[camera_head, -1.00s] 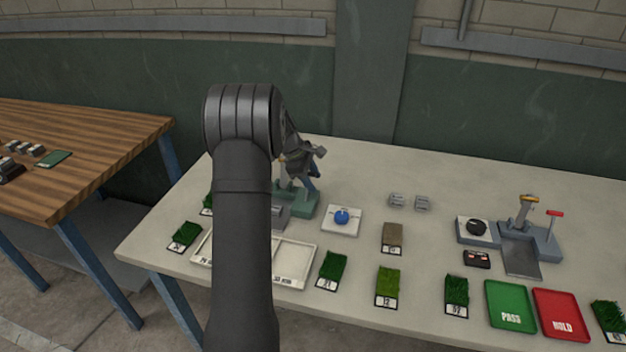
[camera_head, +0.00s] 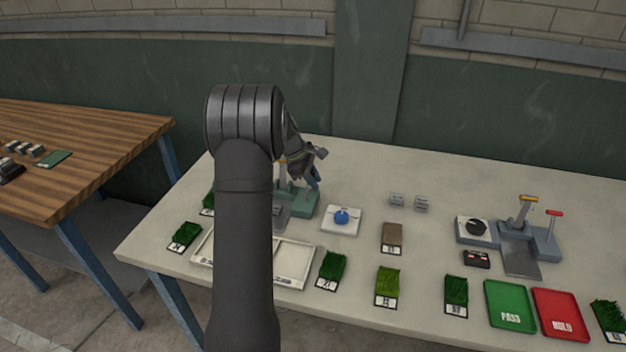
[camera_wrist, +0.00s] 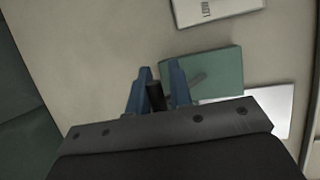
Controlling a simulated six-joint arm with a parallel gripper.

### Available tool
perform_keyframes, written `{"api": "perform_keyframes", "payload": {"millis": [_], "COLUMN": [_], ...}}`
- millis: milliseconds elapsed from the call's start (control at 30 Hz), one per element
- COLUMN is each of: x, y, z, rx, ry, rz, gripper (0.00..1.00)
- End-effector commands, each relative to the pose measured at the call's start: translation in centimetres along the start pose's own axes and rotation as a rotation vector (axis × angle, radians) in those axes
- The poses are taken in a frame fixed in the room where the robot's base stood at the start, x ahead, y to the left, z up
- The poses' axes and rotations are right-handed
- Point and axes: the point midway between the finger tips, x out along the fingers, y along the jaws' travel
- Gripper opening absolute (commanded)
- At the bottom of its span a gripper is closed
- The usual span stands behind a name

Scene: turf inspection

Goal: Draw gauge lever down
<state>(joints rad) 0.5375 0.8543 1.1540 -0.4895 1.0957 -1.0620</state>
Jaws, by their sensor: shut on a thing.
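The gauge with a green base (camera_head: 303,203) stands on the pale table, left of the blue knob on its white plate. My arm hides part of it. My gripper (camera_head: 314,181) is over the gauge. In the wrist view, the blue fingers of my gripper (camera_wrist: 158,92) are closed around a dark cylindrical piece, which looks like the gauge lever's handle (camera_wrist: 154,95). The green base (camera_wrist: 220,72) lies just beyond the fingers there, with a thin grey rod on it. The lever's lower part is hidden.
A white tray (camera_head: 296,262) stands in front of the gauge. The white plate with a blue knob (camera_head: 341,219) is close on the right. Turf samples (camera_head: 387,284) line the front. A second grey device (camera_head: 521,250) and green and red trays (camera_head: 512,306) are far right.

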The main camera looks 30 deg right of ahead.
Motion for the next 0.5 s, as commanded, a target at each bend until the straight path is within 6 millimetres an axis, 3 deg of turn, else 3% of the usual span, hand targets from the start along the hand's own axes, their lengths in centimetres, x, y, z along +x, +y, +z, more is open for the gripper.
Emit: {"api": "perform_keyframes", "payload": {"millis": [500], "x": [-0.9], "y": [-1.5], "z": [-0.4], "rx": [0.075], "ry": [0.01], "rz": [0.195], "gripper": [0.0]}}
